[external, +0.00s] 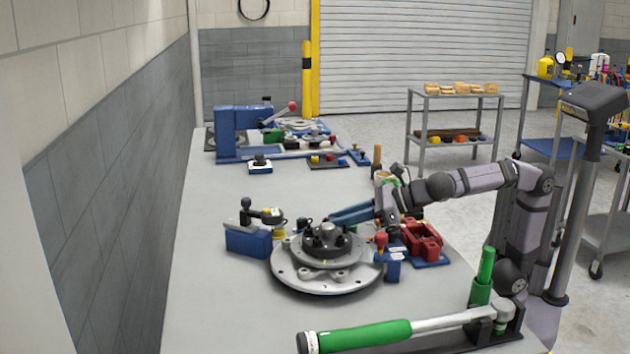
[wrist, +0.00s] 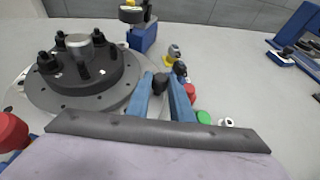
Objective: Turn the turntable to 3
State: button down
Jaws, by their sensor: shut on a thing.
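The turntable (external: 326,279) is a round silvery disc with holes, lying on the grey bench. A dark hub (wrist: 80,85) with several black bolts and a silver centre post stands on it. Small yellow marks show on its near side; no numbers can be read. My gripper (external: 334,217) reaches in low from the right at the far side of the disc. In the wrist view its two blue fingers (wrist: 161,80) are shut on a black knob (wrist: 160,84) beside the disc's rim. How the knob joins the turntable is hidden.
A blue block with a black-knobbed clamp (external: 248,240) stands left of the disc. A red-knobbed blue block (external: 388,266) and a red vise (external: 424,240) stand close on the right. A green-handled lever (external: 365,335) lies in front.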

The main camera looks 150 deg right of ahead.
jog(key=shift+a+f+m+g+h+b, duration=0.3)
jog(key=shift+a+m+g+b, duration=0.3)
jog(key=shift+b, duration=0.35)
jog(key=shift+s+a+r+m+g+h+b, duration=0.15)
jog(key=shift+a+m+g+b, duration=0.15)
jog(key=shift+a+m+g, duration=0.15)
jog(key=shift+a+r+m+g+h+b, duration=0.15)
jog(key=shift+a+m+g+b, duration=0.1)
jog(key=shift+a+m+g, duration=0.15)
jog(key=shift+f, duration=0.1)
jog(key=c, duration=1.8)
grip_release()
jog(key=shift+c, duration=0.2)
jog(key=shift+s+a+r, duration=0.1)
jog(key=shift+a+r, duration=0.25)
jog(key=shift+a, duration=0.15)
jog(key=v, duration=0.6)
jog(key=shift+p, duration=0.45)
